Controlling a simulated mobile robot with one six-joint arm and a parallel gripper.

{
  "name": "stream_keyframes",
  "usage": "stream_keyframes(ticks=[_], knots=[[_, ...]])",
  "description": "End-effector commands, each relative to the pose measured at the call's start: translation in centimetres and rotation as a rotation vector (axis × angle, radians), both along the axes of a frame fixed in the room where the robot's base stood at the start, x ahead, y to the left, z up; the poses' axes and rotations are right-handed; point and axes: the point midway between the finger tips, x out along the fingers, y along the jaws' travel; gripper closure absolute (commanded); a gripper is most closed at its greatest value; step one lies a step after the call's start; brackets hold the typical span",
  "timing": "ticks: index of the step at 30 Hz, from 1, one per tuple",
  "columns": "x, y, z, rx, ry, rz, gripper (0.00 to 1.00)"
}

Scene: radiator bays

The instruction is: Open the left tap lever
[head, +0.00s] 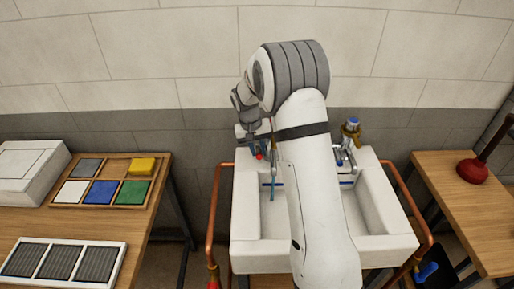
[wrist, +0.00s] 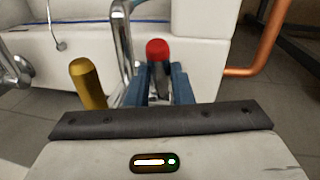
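The left tap lever has a red tip (wrist: 157,50) and stands just beyond my fingertips in the wrist view. Its red end (head: 259,156) also shows in the head view, at the back left of the white sink. My gripper (wrist: 159,78) has its two blue fingers apart, one on each side of the lever's grey stem. I see no clear contact with the lever.
A brass cylinder (wrist: 87,82) and a chrome pipe (wrist: 122,45) stand close left of my fingers. A copper pipe (wrist: 268,42) runs on the right. The white sink (head: 385,200) has a right tap (head: 342,158). Wooden tables (head: 165,190) flank it.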

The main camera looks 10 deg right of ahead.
Motion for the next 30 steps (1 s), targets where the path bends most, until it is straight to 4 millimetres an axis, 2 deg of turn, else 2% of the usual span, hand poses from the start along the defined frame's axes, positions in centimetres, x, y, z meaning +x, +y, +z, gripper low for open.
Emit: stream_keyframes(ticks=[1, 7, 16, 30], knots=[[0.0, 0.0, 0.1, 0.0, -0.002, 0.0, 0.75], [0.0, 0.0, 0.0, 0.0, -0.001, 0.0, 0.59], [0.0, 0.1, 0.4, 0.0, -0.002, 0.0, 0.59], [0.2, 1.4, 7.0, 0.0, -0.003, 0.002, 0.59]])
